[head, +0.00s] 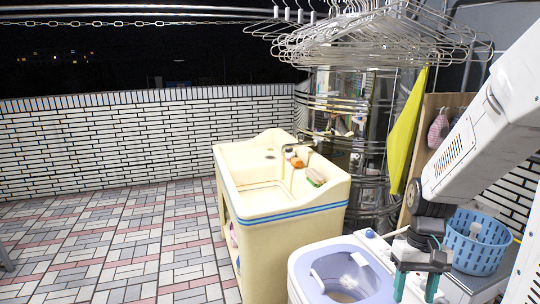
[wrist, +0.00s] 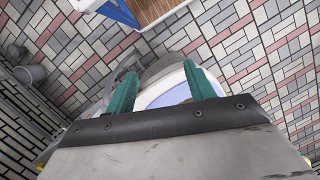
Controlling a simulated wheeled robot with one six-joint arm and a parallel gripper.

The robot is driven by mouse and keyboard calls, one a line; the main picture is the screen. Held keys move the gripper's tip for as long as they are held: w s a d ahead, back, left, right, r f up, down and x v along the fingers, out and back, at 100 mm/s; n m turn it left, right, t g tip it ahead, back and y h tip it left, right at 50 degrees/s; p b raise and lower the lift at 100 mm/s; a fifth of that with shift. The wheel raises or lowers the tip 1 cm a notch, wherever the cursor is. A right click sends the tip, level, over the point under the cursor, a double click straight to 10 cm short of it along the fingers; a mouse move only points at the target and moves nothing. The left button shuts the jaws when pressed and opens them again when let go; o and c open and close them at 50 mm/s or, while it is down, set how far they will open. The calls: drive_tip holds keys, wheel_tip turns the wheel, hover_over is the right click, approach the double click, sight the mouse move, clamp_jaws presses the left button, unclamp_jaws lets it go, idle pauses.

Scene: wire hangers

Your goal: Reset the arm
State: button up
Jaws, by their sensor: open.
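My gripper (head: 417,287) hangs at the lower right of the head view, fingers pointing down, just right of the blue and white tub of a washing machine (head: 318,268). Its two green fingers are apart with nothing between them. In the wrist view my gripper (wrist: 160,84) also shows open and empty, with a pale rounded rim behind the fingers. My white arm comes in from the right edge. Many wire hangers (head: 375,42) hang in a cluster from the rail at the top right, well above my gripper.
A cream sink (head: 290,212) with small items on it stands in the middle. A blue basket (head: 475,242) sits right of my gripper. A yellow cloth (head: 406,130) hangs beside a shiny metal cylinder (head: 345,140). The tiled floor (head: 110,240) at left is mostly clear.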

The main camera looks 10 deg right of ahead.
drive_tip(key=s+a+r+n+t, duration=0.1)
drive_tip(key=s+a+r+t, duration=0.1)
drive_tip(key=s+a+r, duration=0.2)
drive_tip(key=s+a+r+n+t+h, duration=0.1)
drive_tip(key=s+a+r+n+t, duration=0.1)
drive_tip(key=a+r, duration=0.9)
drive_tip(key=shift+s+r+n, duration=0.3)
drive_tip(key=shift+s, duration=0.6)
